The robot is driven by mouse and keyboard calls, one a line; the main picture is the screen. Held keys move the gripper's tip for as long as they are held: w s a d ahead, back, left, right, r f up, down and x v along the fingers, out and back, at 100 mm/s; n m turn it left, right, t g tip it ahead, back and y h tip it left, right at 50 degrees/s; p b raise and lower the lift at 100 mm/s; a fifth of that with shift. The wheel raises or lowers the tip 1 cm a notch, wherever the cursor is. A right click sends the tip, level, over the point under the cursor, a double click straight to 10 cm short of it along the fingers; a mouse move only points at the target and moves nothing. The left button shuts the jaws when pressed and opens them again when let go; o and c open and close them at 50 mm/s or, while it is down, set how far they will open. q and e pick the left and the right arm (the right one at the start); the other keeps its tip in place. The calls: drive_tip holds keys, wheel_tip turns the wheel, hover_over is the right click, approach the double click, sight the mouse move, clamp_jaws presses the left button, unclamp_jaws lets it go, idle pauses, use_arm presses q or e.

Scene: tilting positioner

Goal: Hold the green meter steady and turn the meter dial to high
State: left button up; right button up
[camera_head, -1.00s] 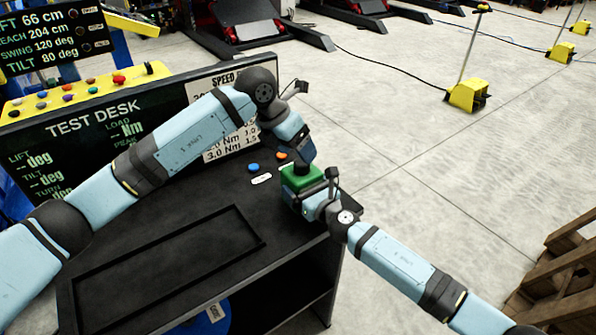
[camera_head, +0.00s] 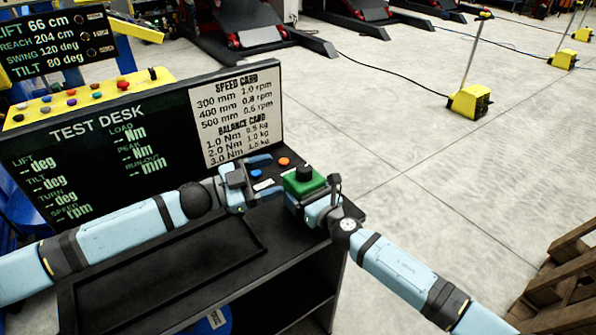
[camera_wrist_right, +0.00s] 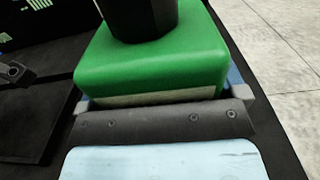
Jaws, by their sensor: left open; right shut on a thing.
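The green meter (camera_head: 300,188) stands at the right end of the black desk, and its black dial (camera_head: 305,173) sits on top. In the right wrist view the meter (camera_wrist_right: 150,68) fills the upper middle, with the dial (camera_wrist_right: 140,18) cut off by the top edge. My right gripper (camera_head: 308,200) is shut on the meter from its near right side. My left gripper (camera_head: 272,174) is open just left of the meter, low over the desk, apart from the dial. The dial's pointer and any scale marks cannot be made out.
A blue button (camera_head: 256,173) and an orange button (camera_head: 284,161) are on the desk beside my left gripper. The test desk screen (camera_head: 100,160) and a white speed and balance card (camera_head: 240,110) stand behind. The desk's recessed front area (camera_head: 170,270) is empty.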

sight(297, 172)
use_arm(q)
drive_tip(key=w+a+f+n+t+y, duration=0.1)
drive_tip(key=a+f+n+t+y, duration=0.3)
drive_tip(key=n, duration=0.3)
drive_tip(key=shift+g+h, duration=0.4)
drive_tip(key=shift+g, duration=0.2)
drive_tip(key=x, duration=1.2)
drive_tip(key=shift+s+d+f, duration=0.1)
drive_tip(key=shift+d+f, duration=0.1)
drive_tip(key=shift+f, duration=0.05)
drive_tip(key=c, duration=0.9)
drive_tip(key=shift+c, duration=0.2)
